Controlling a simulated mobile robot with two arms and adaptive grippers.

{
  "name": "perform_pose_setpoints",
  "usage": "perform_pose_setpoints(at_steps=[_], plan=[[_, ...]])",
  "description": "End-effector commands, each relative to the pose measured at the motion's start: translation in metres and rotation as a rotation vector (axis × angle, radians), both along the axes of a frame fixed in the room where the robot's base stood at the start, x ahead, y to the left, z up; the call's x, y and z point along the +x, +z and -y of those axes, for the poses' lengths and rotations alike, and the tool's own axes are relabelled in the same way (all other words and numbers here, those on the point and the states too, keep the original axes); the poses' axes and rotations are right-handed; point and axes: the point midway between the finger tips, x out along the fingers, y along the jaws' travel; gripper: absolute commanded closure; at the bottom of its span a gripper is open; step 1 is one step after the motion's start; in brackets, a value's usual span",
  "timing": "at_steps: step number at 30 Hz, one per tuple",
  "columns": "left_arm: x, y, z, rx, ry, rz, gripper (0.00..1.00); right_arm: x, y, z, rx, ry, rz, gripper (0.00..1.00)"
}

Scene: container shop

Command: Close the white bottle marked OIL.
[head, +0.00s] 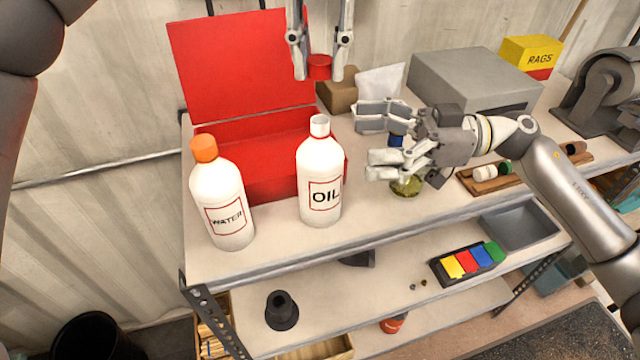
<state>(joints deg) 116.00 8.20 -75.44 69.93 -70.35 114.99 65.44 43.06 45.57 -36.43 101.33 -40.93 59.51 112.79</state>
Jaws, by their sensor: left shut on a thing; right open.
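The white bottle marked OIL (319,170) stands upright on the workbench, its bare white neck showing with no cap on it. My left gripper (319,70) hangs from the top of the head view, shut on a red cap (319,67). The cap is apart from the bottle and appears above its neck in the picture. My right gripper (378,140) is open and empty, to the right of the bottle's neck, with its fingers pointing left.
A white WATER bottle (222,200) with an orange cap stands to the left. An open red toolbox (270,170) is behind both bottles. A jar (407,187) is partly hidden below my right gripper. A grey box (470,80) stands behind it.

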Motion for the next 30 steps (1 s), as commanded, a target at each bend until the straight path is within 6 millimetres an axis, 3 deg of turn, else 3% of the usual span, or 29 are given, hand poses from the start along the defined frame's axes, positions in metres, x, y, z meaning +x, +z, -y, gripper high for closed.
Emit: perform_pose_setpoints(at_steps=[9, 18, 24, 30], plan=[[0.0, 0.0, 0.0, 0.0, 0.0, 0.0, 0.82, -0.001, -0.065, 0.0, 0.001, 0.0, -0.006, 0.13], [0.0, 0.0, 0.0, 0.0, 0.0, 0.0, 0.82, -0.004, -0.06, -0.056, 0.002, 0.003, 0.001, 0.13], [0.0, 0.0, 0.0, 0.0, 0.0, 0.0, 0.82, -0.004, -0.06, -0.072, 0.001, 0.0, 0.0, 0.13], [0.0, 0.0, 0.0, 0.0, -0.001, 0.0, 0.82, -0.004, -0.061, -0.075, 0.0, 0.0, 0.0, 0.13]])
